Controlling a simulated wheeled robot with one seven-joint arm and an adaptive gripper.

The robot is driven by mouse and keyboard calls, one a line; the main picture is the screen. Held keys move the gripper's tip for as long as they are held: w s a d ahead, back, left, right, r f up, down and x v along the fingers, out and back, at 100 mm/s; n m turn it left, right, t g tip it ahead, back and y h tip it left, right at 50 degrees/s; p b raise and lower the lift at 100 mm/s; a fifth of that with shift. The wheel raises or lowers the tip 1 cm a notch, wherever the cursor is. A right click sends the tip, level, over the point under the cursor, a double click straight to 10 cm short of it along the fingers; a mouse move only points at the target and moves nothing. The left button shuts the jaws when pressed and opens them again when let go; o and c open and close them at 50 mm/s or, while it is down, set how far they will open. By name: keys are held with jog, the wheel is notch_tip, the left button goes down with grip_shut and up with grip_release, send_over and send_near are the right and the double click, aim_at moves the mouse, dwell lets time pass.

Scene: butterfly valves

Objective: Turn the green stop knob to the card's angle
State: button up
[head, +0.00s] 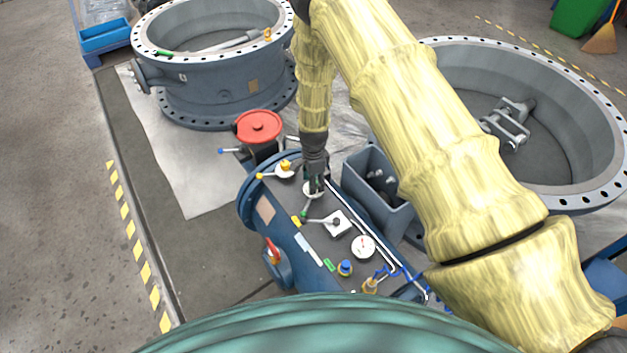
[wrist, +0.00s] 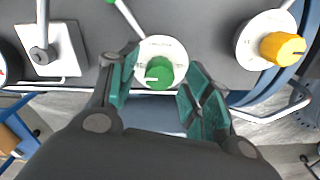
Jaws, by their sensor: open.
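The green stop knob (wrist: 159,72) sits on a round white dial (wrist: 172,49) in the wrist view. A short white line on the knob points to the left. My gripper (wrist: 163,88) is open, with one teal-padded finger on each side of the knob; I cannot tell whether either touches it. In the head view my gripper (head: 314,183) points down over the dial and hides the knob. Pale label strips (head: 308,249) lie on the blue valve body, but no angle is readable on them.
A yellow knob (wrist: 282,47) on its own white dial is to the right in the wrist view. A lever on a white square plate (wrist: 62,58) is to the left. In the head view a red handwheel (head: 259,126) and a grey open box (head: 378,190) stand close by.

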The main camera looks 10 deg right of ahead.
jog(key=shift+f, duration=0.25)
jog(key=c, duration=1)
jog(key=shift+c, duration=0.2)
